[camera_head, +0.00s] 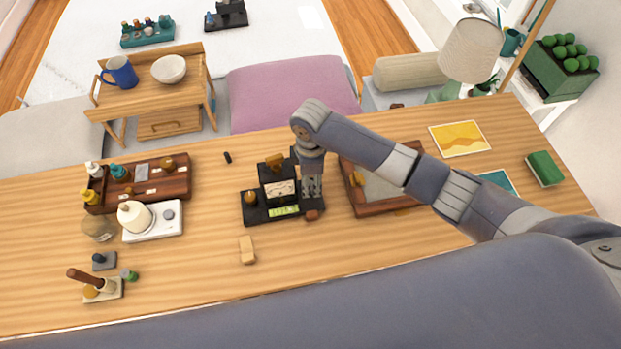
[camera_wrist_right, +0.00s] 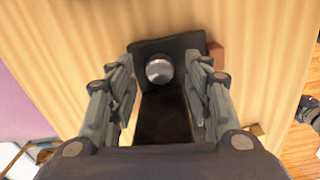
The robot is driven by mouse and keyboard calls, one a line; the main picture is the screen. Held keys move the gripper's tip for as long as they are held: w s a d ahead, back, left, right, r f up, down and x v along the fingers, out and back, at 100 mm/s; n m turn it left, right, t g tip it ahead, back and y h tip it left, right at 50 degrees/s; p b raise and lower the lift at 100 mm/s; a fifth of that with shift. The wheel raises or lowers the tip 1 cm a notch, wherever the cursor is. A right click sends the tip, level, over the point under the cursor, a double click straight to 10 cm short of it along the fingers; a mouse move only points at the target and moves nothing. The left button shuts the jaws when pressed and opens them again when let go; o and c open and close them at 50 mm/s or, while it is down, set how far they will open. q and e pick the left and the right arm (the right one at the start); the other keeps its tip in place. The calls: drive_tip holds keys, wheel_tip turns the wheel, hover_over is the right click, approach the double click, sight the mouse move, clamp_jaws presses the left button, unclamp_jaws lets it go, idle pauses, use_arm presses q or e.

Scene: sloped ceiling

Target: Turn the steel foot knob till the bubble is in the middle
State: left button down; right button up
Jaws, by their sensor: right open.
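A black levelling instrument (camera_head: 262,214) stands on the wooden table in the head view, with a dial face and a bright green bubble vial (camera_head: 284,211) along its front. I cannot make out the bubble. A brass knob (camera_head: 250,198) sits at its left end. My right gripper (camera_head: 312,190) points down over its right end and hides the foot there. In the right wrist view the round steel knob (camera_wrist_right: 159,70) shows on the black base (camera_wrist_right: 146,47), between the open fingers (camera_wrist_right: 165,88) and a little beyond their tips. I see no contact. My left gripper is out of view.
A framed wooden tray (camera_head: 360,203) lies just right of the instrument. A tan block (camera_head: 247,250) lies in front of it. A dark wooden rack (camera_head: 150,197) and a white scale (camera_head: 152,234) stand at left. The front middle of the table is mostly clear.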

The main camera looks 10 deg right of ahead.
drive_tip(key=shift+f, duration=1)
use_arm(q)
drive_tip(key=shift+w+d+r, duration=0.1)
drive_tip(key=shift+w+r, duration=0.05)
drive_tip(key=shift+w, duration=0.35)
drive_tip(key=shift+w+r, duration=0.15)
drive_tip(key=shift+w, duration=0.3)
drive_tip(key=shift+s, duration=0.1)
use_arm(e)
drive_tip(key=shift+c, duration=0.2)
drive_tip(key=c, duration=1)
drive_tip(key=shift+r+n+p, duration=0.15)
drive_tip(key=shift+n+p, duration=0.25)
drive_tip(key=shift+n, duration=0.1)
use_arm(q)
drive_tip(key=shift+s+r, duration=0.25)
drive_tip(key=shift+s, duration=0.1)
use_arm(e)
drive_tip(key=shift+w+n, duration=0.1)
drive_tip(key=shift+n, duration=1.1)
drive_tip(key=o, duration=1)
